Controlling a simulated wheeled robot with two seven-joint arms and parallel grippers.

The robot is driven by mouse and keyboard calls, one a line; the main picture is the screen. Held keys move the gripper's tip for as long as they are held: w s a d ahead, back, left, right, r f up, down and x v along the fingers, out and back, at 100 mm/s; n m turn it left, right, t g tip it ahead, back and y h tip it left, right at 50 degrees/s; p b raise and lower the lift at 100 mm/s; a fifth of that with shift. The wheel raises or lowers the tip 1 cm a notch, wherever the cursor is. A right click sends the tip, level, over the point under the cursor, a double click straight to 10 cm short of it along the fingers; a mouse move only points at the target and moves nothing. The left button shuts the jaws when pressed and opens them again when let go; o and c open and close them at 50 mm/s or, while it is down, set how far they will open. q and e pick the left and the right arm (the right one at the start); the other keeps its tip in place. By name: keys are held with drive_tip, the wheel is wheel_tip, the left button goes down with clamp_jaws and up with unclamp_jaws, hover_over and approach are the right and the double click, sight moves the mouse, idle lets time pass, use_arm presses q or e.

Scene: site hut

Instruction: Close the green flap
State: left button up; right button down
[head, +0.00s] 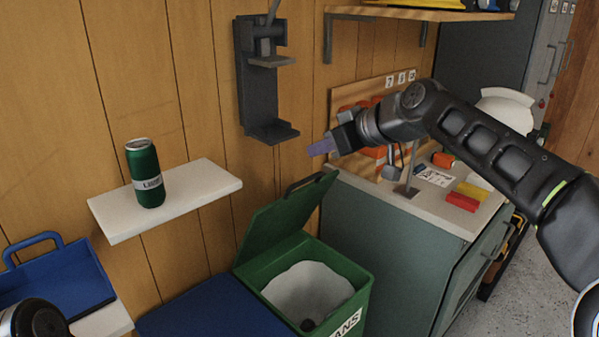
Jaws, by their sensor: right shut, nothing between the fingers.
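The green flap (283,220) is the lid of a green bin (340,257) at the bottom middle of the head view. The bin has a white liner and a label ending in "ANS". My right gripper (322,147) is shut and empty, above the flap's upper right corner and apart from it in the picture. My left gripper is not in view.
A green can (145,173) stands on a white wall shelf (205,195). A blue lid (205,311) lies left of the bin. A dark wall bracket (262,85) hangs above the flap. A grey-green cabinet (375,240) with a cluttered top stands close on the right.

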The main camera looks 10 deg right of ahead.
drive_tip(key=p, duration=0.1)
hover_over(301, 183)
drive_tip(key=w+a, duration=0.2)
drive_tip(key=w, duration=0.1)
drive_tip(key=f, duration=0.5)
drive_tip(key=shift+s+d+f, duration=0.15)
drive_tip(key=shift+s+d, duration=0.1)
drive_tip(key=shift+s+d+f+b, duration=0.2)
drive_tip(key=shift+s+d+f, duration=0.2)
drive_tip(key=shift+s+f, duration=0.25)
drive_tip(key=shift+s+d+f+b, duration=0.15)
drive_tip(key=shift+s+d+f, duration=0.25)
drive_tip(key=shift+s+f, duration=0.25)
drive_tip(key=shift+w, duration=0.1)
